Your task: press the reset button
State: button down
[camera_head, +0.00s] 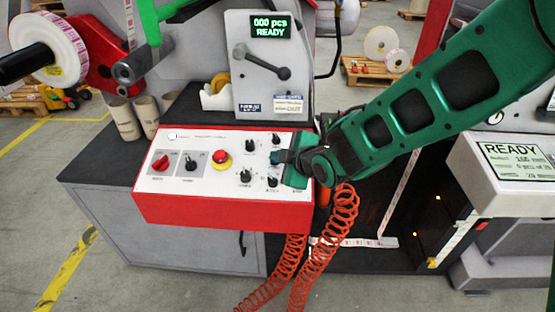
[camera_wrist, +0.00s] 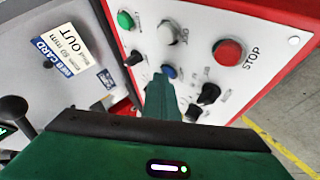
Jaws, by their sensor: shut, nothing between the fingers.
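The control panel (camera_head: 215,178) is a white sloping face on a red box. In the wrist view, a blue button (camera_wrist: 169,71) sits on the panel (camera_wrist: 262,80) among other buttons and knobs. No label reading reset is legible, so I cannot tell for sure that the blue one is the reset button. My gripper (camera_wrist: 162,80) is shut and empty, its green fingertips right at the lower left of the blue button. Touching or a small gap, I cannot tell. In the head view, my gripper (camera_head: 280,160) covers the panel's right end and hides the buttons there.
Close by in the wrist view are a green button (camera_wrist: 125,20), a pale grey button (camera_wrist: 167,33), a red STOP button (camera_wrist: 228,52) and black knobs (camera_wrist: 208,94). A red mushroom button (camera_head: 221,157) is mid-panel. An upright plate with a lever (camera_head: 262,62) stands behind.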

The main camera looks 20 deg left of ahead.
aim_at(277, 173)
jog(key=shift+r, duration=0.1)
jog(key=shift+s+r, duration=0.25)
jog(key=shift+r, duration=0.45)
jog(key=shift+s+d+r, duration=0.1)
jog(key=shift+s+r, duration=0.1)
jog(key=shift+r, duration=0.6)
jog(key=shift+s+d+r, duration=0.1)
jog(key=shift+s+r, duration=0.15)
jog(key=shift+r, duration=0.55)
jog(key=shift+s+r, duration=0.2)
jog(key=shift+r, duration=0.6)
